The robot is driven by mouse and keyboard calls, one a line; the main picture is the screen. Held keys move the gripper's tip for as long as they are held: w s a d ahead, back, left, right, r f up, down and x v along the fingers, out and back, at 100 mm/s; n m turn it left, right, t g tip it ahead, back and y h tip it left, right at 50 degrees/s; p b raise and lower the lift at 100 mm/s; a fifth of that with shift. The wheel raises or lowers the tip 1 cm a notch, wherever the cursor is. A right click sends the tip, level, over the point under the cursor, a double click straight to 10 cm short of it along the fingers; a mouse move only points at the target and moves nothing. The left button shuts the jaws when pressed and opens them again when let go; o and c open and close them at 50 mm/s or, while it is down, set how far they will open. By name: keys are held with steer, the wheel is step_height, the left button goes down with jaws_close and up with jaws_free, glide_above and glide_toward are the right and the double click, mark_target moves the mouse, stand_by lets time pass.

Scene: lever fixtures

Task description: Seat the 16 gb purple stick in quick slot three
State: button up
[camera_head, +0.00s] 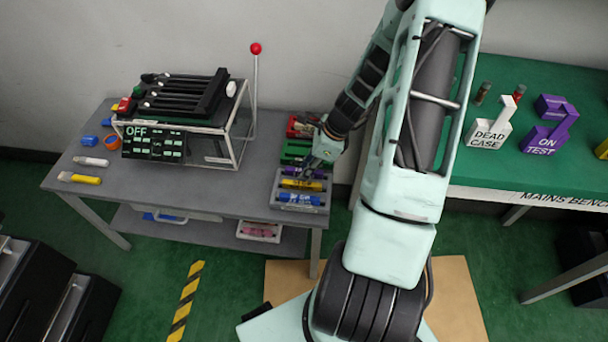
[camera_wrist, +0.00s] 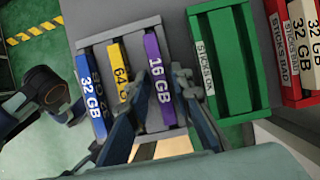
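The purple 16 GB stick (camera_wrist: 157,72) lies in a grey tray (camera_wrist: 93,42) beside a yellow 64 stick (camera_wrist: 120,72) and a blue 32 GB stick (camera_wrist: 90,95). It also shows in the head view (camera_head: 305,172), partly covered by my gripper (camera_head: 313,164). In the wrist view my gripper (camera_wrist: 156,85) is open, with one finger on each side of the purple stick; I cannot tell whether they touch it. The slotted fixture (camera_head: 185,97) stands on the left part of the table, with a red-knobbed lever upright at its right. Its panel (camera_head: 153,143) reads OFF. Slot numbers are not readable.
Loose items (camera_head: 85,161) lie at the table's left. The grey table (camera_head: 230,183) is clear between fixture and trays. A green bench (camera_head: 480,178) stands right.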

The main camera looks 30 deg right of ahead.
steer(key=shift+f, duration=0.15)
steer(key=shift+c, duration=0.5)
jaws_close()
